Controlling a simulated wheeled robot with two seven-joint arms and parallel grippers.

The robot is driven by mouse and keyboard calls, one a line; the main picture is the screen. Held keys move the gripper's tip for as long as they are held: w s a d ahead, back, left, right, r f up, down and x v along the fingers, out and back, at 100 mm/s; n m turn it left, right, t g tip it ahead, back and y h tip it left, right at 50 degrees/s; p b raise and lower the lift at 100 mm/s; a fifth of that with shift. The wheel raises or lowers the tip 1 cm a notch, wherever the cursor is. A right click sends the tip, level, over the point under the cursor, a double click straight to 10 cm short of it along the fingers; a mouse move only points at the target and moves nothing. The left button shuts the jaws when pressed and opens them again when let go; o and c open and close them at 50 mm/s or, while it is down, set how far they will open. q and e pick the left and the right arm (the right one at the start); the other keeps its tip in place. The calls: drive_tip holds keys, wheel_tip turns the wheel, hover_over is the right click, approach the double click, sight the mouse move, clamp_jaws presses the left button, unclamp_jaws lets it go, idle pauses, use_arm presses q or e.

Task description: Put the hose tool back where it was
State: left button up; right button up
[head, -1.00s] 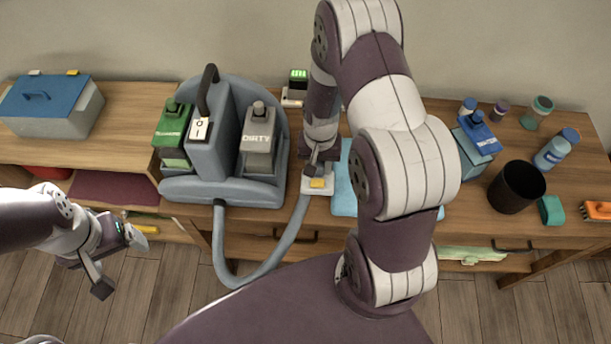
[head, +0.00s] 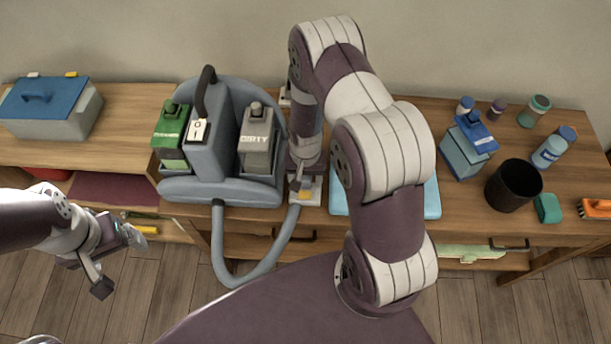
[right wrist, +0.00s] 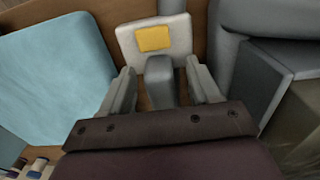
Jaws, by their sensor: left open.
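The hose tool (head: 312,192) has a pale flat head with a yellow patch, and the grey-blue hose (head: 287,237) runs to it from the vacuum machine (head: 210,135). My right gripper (head: 300,178) is at the tool, just right of the machine. In the right wrist view its fingers stand on both sides of the tool's grey stem (right wrist: 161,82), with the pale head (right wrist: 178,30) beyond them. I cannot tell whether the head touches the table. My left gripper (head: 122,262) is open and empty at the lower left, away from the tool.
A light-blue cloth (head: 431,198) lies right of the tool. A black bin (head: 514,186), a blue-topped container (head: 465,150) and several bottles stand farther right. A blue-lidded box (head: 75,115) is at the left. My right arm hides part of the table behind the tool.

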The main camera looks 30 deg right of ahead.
wheel_tip(320, 180, up, 12)
drive_tip(key=r, duration=0.1)
wheel_tip(320, 180, up, 5)
drive_tip(key=n, duration=0.3)
hover_over(305, 177)
drive_tip(key=s+a, duration=0.3)
drive_tip(key=s+a+r+n+t, duration=0.1)
drive_tip(key=s+a+r+n, duration=0.1)
drive_tip(key=s, duration=0.3)
drive_tip(key=shift+s+r+n+b, duration=0.3)
drive_tip(key=shift+s+r+n, duration=0.05)
drive_tip(key=shift+r+n, duration=0.5)
